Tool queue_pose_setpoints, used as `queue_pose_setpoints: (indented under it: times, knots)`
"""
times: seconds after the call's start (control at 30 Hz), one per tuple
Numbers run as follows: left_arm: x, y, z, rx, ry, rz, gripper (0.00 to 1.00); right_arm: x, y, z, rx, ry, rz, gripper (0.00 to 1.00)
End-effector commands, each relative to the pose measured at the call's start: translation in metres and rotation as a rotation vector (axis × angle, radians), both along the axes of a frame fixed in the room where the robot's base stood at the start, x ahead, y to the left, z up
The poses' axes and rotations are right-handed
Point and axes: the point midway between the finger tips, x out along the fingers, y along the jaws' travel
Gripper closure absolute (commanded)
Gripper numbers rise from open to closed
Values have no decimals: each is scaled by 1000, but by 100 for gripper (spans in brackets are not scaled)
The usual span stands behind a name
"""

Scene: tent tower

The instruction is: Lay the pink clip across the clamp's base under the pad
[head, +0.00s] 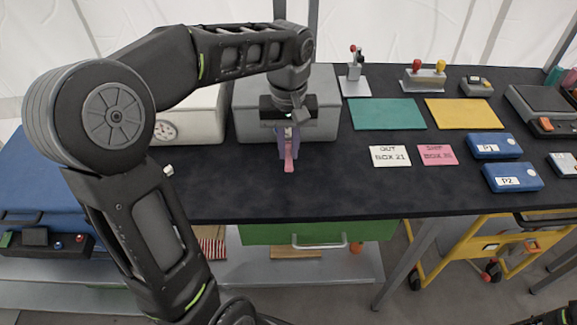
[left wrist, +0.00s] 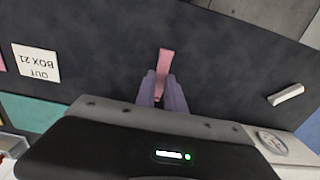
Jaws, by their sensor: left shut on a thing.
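The pink clip (head: 289,163) is a narrow pink strip hanging down from my left gripper (head: 287,140), above the dark tabletop. My left gripper is shut on its upper end; in the left wrist view the clip (left wrist: 165,62) sticks out beyond the two purple fingers (left wrist: 162,92). The clamp (head: 354,68) stands at the back of the table, right of the gripper, with a pale flat base (head: 354,88) and a red-tipped handle. Its pad is too small to make out clearly.
The table's front middle is clear.

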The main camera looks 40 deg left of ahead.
Motion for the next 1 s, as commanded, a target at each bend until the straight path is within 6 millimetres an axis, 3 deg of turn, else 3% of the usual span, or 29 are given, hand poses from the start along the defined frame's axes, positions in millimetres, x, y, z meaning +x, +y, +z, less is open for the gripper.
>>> queue_pose_setpoints:
  times: [0.13,0.5,0.77,1.0]
  knots:
    - [0,0,-19,0,2,-1,100,0,0,1,0,0,0,59]
    - [0,0,-25,-1,1,0,100,0,0,1,0,0,0,59]
    - [-1,0,-57,-1,2,1,100,0,0,3,0,0,0,59]
    - [0,0,-59,-1,-1,0,100,0,0,2,0,0,0,59]
